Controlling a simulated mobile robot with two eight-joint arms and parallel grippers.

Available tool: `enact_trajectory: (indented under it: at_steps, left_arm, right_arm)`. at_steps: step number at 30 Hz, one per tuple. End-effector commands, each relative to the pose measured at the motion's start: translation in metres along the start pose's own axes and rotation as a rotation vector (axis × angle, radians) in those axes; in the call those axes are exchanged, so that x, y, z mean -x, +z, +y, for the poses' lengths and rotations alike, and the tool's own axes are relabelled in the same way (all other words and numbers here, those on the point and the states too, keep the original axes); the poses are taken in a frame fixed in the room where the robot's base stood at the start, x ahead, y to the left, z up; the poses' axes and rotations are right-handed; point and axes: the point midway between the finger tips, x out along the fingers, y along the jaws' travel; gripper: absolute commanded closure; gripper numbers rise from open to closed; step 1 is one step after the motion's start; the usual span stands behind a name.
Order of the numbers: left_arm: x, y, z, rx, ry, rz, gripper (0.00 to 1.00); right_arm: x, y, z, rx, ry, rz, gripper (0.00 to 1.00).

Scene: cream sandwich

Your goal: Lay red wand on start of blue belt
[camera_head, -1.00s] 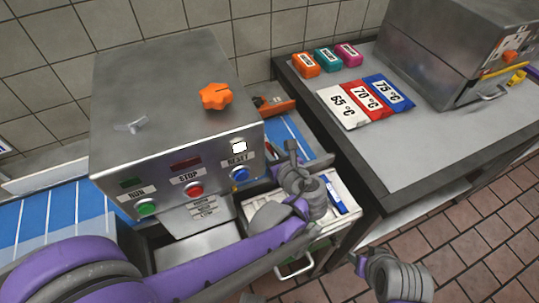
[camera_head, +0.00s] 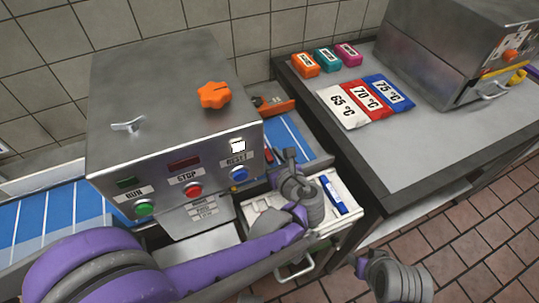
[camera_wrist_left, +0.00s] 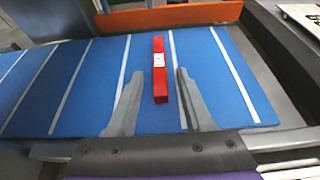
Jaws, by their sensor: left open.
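The red wand (camera_wrist_left: 160,85) lies on the blue belt (camera_wrist_left: 100,85) in the left wrist view, roughly parallel to the white cross lines. It has a small white label. My left gripper (camera_wrist_left: 159,74) is open, with one finger on each side of the wand and gaps between. In the head view, a bit of red wand (camera_head: 268,156) shows beside my left gripper (camera_head: 284,157); the rest is hidden. The blue belt (camera_head: 285,135) comes out at the right of the steel machine. A grey end of my right arm (camera_head: 395,277) shows low right; its jaws are unclear.
The steel machine (camera_head: 160,90) with buttons and an orange knob (camera_head: 214,95) stands left of my gripper. An open drawer (camera_head: 345,225) with a blue marker (camera_head: 333,195) is below. An orange bar (camera_wrist_left: 170,18) borders the belt's far side. Temperature cards lie on the right counter.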

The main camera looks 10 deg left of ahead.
Motion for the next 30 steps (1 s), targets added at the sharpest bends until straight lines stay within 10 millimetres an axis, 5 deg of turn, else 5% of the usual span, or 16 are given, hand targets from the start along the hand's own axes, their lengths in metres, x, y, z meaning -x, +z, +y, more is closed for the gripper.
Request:
enact_trajectory:
  at_steps: [5, 21, 30]
  left_arm:
    - [0.008, 0.003, -0.001, -0.001, -0.003, 0.0, 0.49]
    - [0.11, 0.003, -0.001, -0.001, -0.004, 0.001, 0.49]
    - [0.122, 0.003, 0.0, 0.0, 0.0, 0.0, 0.49]
  right_arm:
    - [0.003, -0.002, 0.0, 0.0, 0.0, 0.001, 0.49]
    - [0.009, -0.005, 0.0, 0.0, 0.0, 0.003, 0.49]
    - [0.009, -0.005, 0.0, 0.0, 0.0, 0.003, 0.49]
